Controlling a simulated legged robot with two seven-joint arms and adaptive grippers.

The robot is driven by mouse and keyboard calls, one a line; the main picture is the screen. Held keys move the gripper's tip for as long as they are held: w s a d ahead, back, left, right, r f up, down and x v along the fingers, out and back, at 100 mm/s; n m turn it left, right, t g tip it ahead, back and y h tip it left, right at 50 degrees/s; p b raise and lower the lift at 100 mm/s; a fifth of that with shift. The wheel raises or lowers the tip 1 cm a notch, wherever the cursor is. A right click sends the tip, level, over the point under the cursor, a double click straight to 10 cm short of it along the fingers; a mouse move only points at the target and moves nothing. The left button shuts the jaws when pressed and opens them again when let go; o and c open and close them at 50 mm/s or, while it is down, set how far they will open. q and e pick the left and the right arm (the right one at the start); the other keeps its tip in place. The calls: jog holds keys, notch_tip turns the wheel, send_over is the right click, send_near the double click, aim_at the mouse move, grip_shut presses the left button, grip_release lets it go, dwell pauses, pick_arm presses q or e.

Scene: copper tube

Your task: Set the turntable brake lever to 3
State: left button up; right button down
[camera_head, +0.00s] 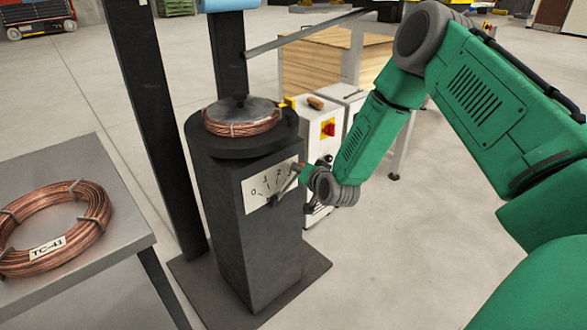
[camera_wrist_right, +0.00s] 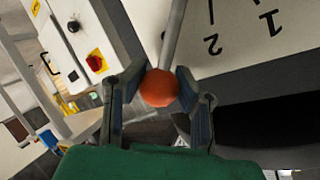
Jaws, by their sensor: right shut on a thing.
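The turntable brake lever is a grey rod (camera_wrist_right: 175,35) with an orange ball knob (camera_wrist_right: 159,88). In the head view the rod (camera_head: 288,186) slants up to the right across a white scale plate (camera_head: 258,189) on the dark pedestal. Marks 0, 1 and 2 are readable there; the plate's right end is hidden by the lever and my gripper. In the wrist view the rod lies past the 2, on the side away from the 1. My right gripper (camera_head: 302,172) is at the lever's end, its fingers (camera_wrist_right: 159,100) shut around the knob. My left gripper is out of view.
The turntable (camera_head: 240,143) on the pedestal (camera_head: 245,240) carries a copper coil (camera_head: 243,129). A grey table (camera_head: 128,232) at the left holds a coil (camera_head: 95,205) tagged TC-41. A white control box (camera_head: 318,150) with a red switch stands behind my right gripper. The floor at right is clear.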

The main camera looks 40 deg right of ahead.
jog(key=shift+d+f+m+y, duration=0.6)
jog(key=shift+d+f+m, duration=0.15)
jog(key=shift+d, duration=0.25)
jog(key=c, duration=1.2)
grip_release()
jog(key=shift+f, duration=0.1)
jog(key=shift+o, duration=0.3)
jog(key=shift+d, duration=0.1)
jog(key=v, duration=1.1)
jog(key=shift+s+r, duration=0.25)
